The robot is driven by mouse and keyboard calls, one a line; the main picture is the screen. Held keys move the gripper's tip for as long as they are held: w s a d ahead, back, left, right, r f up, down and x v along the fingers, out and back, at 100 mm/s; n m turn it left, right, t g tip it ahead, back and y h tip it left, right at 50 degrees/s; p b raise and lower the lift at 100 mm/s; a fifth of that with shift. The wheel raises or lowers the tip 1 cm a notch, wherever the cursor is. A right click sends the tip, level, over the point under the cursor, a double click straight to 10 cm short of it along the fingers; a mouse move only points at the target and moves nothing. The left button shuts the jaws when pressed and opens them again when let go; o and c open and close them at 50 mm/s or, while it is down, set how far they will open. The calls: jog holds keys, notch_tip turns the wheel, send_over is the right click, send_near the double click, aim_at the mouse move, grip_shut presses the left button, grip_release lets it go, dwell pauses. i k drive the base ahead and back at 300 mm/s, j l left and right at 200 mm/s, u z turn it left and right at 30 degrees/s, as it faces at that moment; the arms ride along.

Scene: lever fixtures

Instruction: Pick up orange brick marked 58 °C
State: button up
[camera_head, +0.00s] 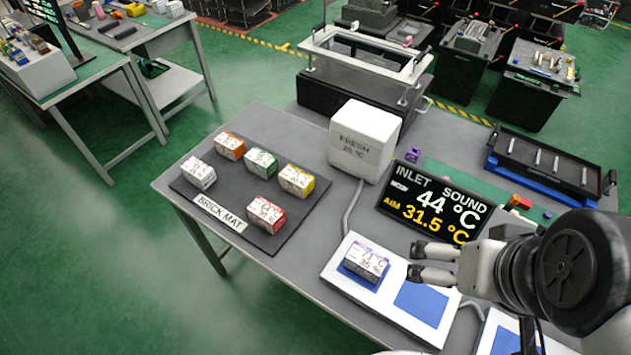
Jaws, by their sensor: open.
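An orange-topped brick (230,147) sits at the back of the dark brick mat (236,208); its white label is too small to read surely. A white brick (198,173), a green brick (260,164), a yellow brick (297,181) and a red brick (265,214) share the mat. My gripper (414,262) is open and empty at the right, pointing left, well apart from the mat. A purple-topped brick (366,262) with a white label rests on a blue square of the white board, just left of my fingertips.
The white board (338,283) has another, bare blue square. A black display (436,202) reads 44 °C, aim 31.5 °C. A lever fixture (545,165) is at right. A cable runs from the box.

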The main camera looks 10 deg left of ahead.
aim_at(233, 147)
jog(key=u, duration=1.4)
jog(key=i+j+z, duration=0.1)
jog(key=z, duration=0.3)
jog(key=i+j+z, duration=0.15)
jog(key=z, duration=0.25)
jog(key=i+j, duration=0.15)
jog(key=j, duration=0.2)
jog(key=i+j+z, duration=0.15)
jog(key=j, duration=0.25)
jog(key=i+j, duration=0.2)
jog(key=j, duration=0.2)
jog(key=i+j+z, duration=0.15)
jog(key=j, duration=0.2)
jog(key=i+j, duration=0.15)
jog(key=j, duration=0.25)
jog(key=i+j+z, duration=0.15)
jog(key=j, duration=0.7)
jog(key=i+z, duration=0.05)
